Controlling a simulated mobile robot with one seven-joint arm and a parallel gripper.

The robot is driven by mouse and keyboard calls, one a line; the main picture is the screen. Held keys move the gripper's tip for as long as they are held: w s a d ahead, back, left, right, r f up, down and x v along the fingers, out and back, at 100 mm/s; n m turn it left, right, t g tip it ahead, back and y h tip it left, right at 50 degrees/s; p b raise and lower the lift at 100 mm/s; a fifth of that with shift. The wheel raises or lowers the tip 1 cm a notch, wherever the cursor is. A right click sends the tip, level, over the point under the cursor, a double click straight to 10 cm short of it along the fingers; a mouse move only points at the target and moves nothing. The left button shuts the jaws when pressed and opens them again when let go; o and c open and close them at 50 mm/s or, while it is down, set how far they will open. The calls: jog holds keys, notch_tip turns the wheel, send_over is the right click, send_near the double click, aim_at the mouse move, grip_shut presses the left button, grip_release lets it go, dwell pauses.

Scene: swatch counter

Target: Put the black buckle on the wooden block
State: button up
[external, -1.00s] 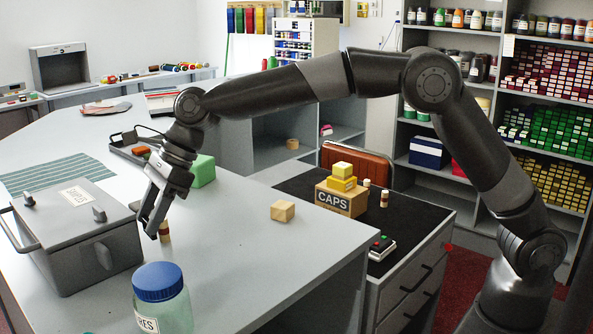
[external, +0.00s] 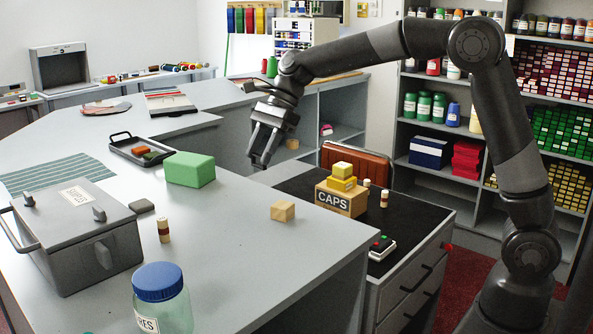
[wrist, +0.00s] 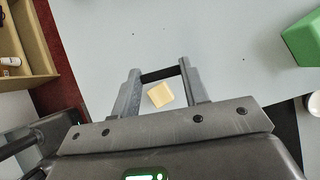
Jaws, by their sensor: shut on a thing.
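My gripper (external: 260,162) is over the counter, behind and to the left of the wooden block (external: 283,211) in the external view. In the wrist view my gripper (wrist: 162,76) is shut on the black buckle (wrist: 161,75), a dark bar between the fingertips. The buckle is hard to make out in the external view. The pale wooden block sits on the grey counter with nothing on it. It also shows in the wrist view (wrist: 160,95), between the fingers and below them, apart from the buckle.
A green block (external: 190,169) and a dark tray (external: 140,149) stand to the left. A grey lidded box (external: 75,235), a striped peg (external: 163,229), a dark flat piece (external: 142,206) and a blue-lidded jar (external: 160,295) are nearer. The counter around the wooden block is clear.

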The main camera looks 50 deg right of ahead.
jog(key=s+d+r, duration=0.1)
jog(key=s+d, duration=0.2)
jog(key=d, duration=0.4)
jog(key=s+d, duration=0.3)
jog(key=d, duration=0.5)
send_near(276, 207)
jog(key=shift+w+a+r+n, duration=0.1)
jog(key=shift+a+n, duration=0.1)
jog(key=shift+a, duration=0.4)
jog(key=shift+w+a+r+n, duration=0.1)
jog(key=shift+w+a+n, duration=0.1)
jog(key=shift+a, duration=0.35)
jog(key=shift+a+f, duration=0.1)
jog(key=shift+f, duration=2)
jog(key=o, duration=0.9)
jog(key=shift+f, duration=0.1)
jog(key=shift+o, duration=0.2)
